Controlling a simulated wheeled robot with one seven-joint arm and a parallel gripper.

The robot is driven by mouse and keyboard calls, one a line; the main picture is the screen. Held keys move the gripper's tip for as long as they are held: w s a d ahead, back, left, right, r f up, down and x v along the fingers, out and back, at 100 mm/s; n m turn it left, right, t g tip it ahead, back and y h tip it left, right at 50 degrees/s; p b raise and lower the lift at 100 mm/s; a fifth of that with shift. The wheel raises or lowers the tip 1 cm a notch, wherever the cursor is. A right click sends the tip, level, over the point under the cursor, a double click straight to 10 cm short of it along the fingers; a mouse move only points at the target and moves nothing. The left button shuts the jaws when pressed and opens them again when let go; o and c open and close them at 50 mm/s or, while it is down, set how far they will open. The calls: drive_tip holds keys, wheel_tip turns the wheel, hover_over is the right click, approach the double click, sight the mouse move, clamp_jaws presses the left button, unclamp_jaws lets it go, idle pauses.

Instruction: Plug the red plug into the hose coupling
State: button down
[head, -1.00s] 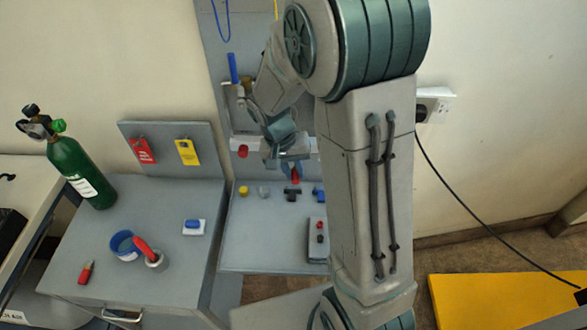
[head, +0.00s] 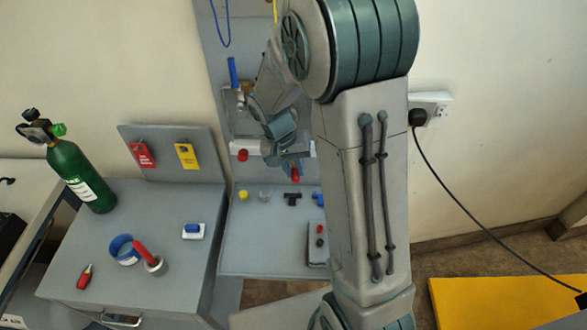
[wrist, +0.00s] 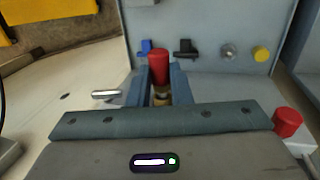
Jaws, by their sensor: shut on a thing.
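My gripper (wrist: 159,88) is shut on the red plug (wrist: 159,67), which stands up between its two blue-grey fingers in the wrist view. A brass-coloured part shows below the red body, between the fingers. In the head view my gripper (head: 291,161) is in front of the grey panel, with the red plug (head: 295,172) at its tip. I cannot tell for certain which fitting is the hose coupling. A round grey fitting (wrist: 228,51) stands apart from the plug, between a black fitting (wrist: 185,48) and a yellow one (wrist: 261,54).
A red knob (wrist: 287,122) is close to my gripper's right side in the wrist view. A blue fitting (wrist: 147,48) is near the plug. In the head view a green cylinder (head: 80,178), a blue ring (head: 124,250) and a red-handled item (head: 146,254) stand on the left bench.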

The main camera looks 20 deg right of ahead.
drive_tip(key=shift+w+d, duration=0.15)
drive_tip(key=shift+w, duration=0.4)
drive_tip(key=c, duration=1.2)
unclamp_jaws()
drive_tip(key=shift+r, duration=0.1)
drive_tip(key=shift+c, duration=0.2)
